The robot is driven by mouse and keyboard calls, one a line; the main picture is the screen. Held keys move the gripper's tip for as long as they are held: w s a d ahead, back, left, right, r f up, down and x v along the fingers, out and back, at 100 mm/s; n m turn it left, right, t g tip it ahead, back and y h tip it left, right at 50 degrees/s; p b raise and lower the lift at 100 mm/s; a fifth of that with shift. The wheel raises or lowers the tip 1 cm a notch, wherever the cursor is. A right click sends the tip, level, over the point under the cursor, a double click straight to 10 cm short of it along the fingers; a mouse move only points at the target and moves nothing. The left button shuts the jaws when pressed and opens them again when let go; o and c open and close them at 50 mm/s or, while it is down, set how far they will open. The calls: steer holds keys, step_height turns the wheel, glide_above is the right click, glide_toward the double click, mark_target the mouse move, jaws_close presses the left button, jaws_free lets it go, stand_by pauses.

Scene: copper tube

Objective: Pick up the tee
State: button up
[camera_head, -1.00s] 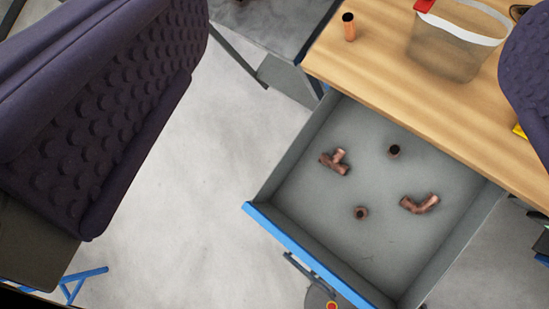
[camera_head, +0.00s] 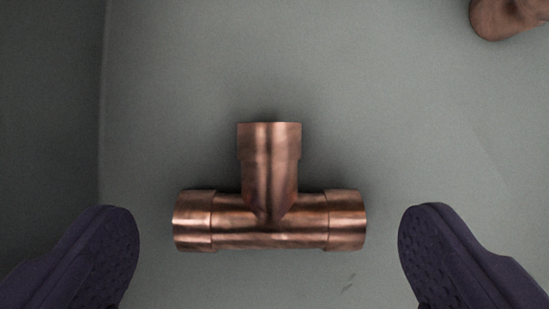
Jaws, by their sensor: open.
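The copper tee (camera_head: 270,215) lies on the grey drawer floor (camera_head: 200,70), in the lower middle of the view. Its long run goes left to right and its branch points up in the picture. My gripper (camera_head: 268,255) is open, with one dark studded finger at the lower left and the other at the lower right. The ends of the tee's run lie between the two fingers, with a gap on each side. Nothing is held. How high the fingertips are above the drawer floor is hard to tell.
Part of another copper fitting (camera_head: 505,17) shows at the top right corner, cut off by the frame. A darker drawer wall (camera_head: 50,120) runs along the left side. The floor around the tee is otherwise clear.

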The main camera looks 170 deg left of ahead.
mark_target(269, 212)
steer(key=shift+b+x, duration=0.3)
steer(key=shift+x, duration=0.95)
steer(key=shift+s+r, duration=0.1)
steer(key=shift+r, duration=0.05)
steer(key=c, duration=1)
